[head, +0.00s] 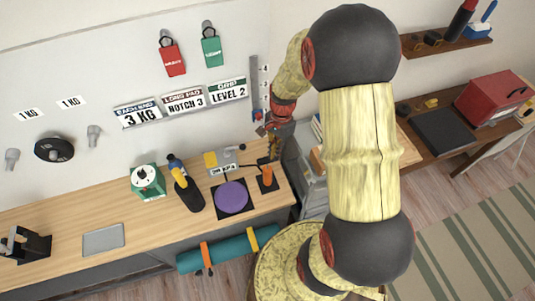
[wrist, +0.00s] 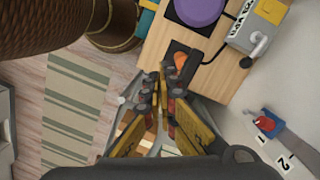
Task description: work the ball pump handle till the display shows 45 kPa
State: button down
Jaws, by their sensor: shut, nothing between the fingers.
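The ball pump's orange handle (head: 267,175) stands on a small black base at the bench's right end; it also shows in the wrist view (wrist: 180,60), just beyond my fingertips. The grey display box (head: 223,170) stands to its left, with a kPa reading that looks like the high thirties, too small to read surely. A round purple ball (head: 231,196) lies on a black square mat; its edge shows in the wrist view (wrist: 199,8). My gripper (head: 268,130) is shut and empty, above and behind the handle; its fingers fill the wrist view's middle (wrist: 160,80).
A teal roll (head: 228,248) lies along the bench front. Signs reading 3 KG, NOTCH 3 and LEVEL 2 (head: 228,90) hang on the wall. A grey tray (head: 103,240) lies further left.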

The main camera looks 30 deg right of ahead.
aim_at(268, 160)
jog(key=shift+w+d+f+m+t, duration=0.1)
jog(key=shift+w+d+m+t, duration=0.15)
jog(key=shift+w+m, duration=0.75)
jog(key=shift+w+d+f+m+t, duration=0.2)
jog(key=shift+w+m, duration=0.35)
jog(key=shift+m, duration=0.7)
jog(key=shift+w+d+r+m+t, duration=0.15)
jog(key=shift+w+d+m, duration=0.15)
jog(key=shift+w+m, duration=0.7)
jog(key=shift+s+f, duration=0.1)
jog(key=shift+s, duration=0.1)
jog(key=f+b, duration=0.3)
jog(key=f, duration=0.1)
jog(key=f+b, duration=0.2)
jog(key=f, duration=0.1)
jog(key=shift+w+a+b, duration=0.1)
jog(key=shift+a+b, duration=0.25)
